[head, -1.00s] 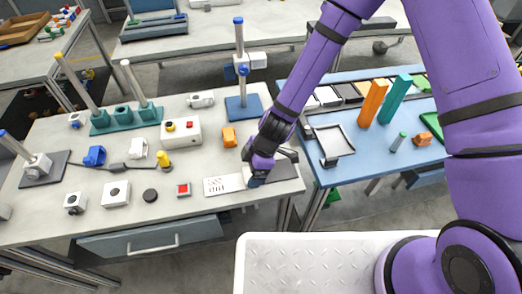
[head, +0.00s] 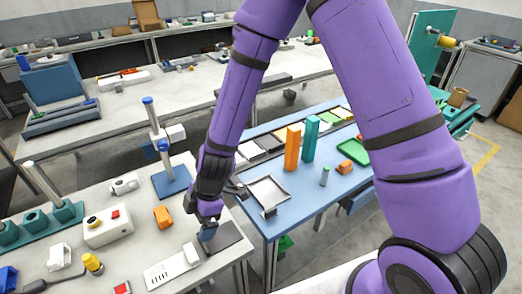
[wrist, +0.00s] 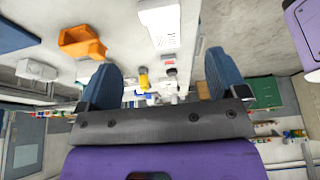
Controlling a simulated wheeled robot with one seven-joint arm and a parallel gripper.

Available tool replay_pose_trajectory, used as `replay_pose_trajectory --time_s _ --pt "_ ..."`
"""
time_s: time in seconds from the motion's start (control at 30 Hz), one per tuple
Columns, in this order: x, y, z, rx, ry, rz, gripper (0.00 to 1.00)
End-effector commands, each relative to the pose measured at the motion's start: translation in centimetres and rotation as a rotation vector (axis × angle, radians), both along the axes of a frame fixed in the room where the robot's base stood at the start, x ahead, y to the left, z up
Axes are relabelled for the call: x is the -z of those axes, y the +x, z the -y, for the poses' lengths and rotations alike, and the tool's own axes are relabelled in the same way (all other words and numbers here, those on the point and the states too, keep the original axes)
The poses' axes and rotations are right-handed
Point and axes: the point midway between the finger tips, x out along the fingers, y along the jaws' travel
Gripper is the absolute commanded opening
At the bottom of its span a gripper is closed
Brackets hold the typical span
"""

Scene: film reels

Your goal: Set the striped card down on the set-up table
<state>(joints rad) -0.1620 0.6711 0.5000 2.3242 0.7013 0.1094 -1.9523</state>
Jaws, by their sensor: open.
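A flat white card (head: 172,270) with a row of dark marks lies near the front edge of the grey-topped table at left. It seems to be the striped card. A white raised piece (head: 191,253) is at its right end. In the wrist view, a white marked piece (wrist: 162,25) appears at the top, beyond my fingers. My gripper (head: 208,237) is just to the right of the card, over a dark pad, apart from the card. In the wrist view, my gripper (wrist: 160,80) has its two blue fingers wide apart with nothing held between them.
An orange block (head: 163,216) and a blue-based post (head: 171,182) stand behind the card. A white box with buttons (head: 108,228) is to the left. The blue table (head: 300,205) at right holds a tray (head: 267,193), upright orange and teal blocks, and a row of cards.

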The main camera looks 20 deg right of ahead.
Motion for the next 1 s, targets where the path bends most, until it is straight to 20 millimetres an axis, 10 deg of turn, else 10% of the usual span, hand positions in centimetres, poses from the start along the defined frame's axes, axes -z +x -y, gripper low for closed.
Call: replay_pose_trajectory --time_s 0.27,0.63,1.0 --pt "-1.9 0.9 1.0 0.051 -0.008 0.009 0.91" --pt "-12.8 3.1 7.7 0.391 -0.059 0.030 0.91" --pt "-23.4 1.1 15.5 0.806 -0.087 0.048 0.91"
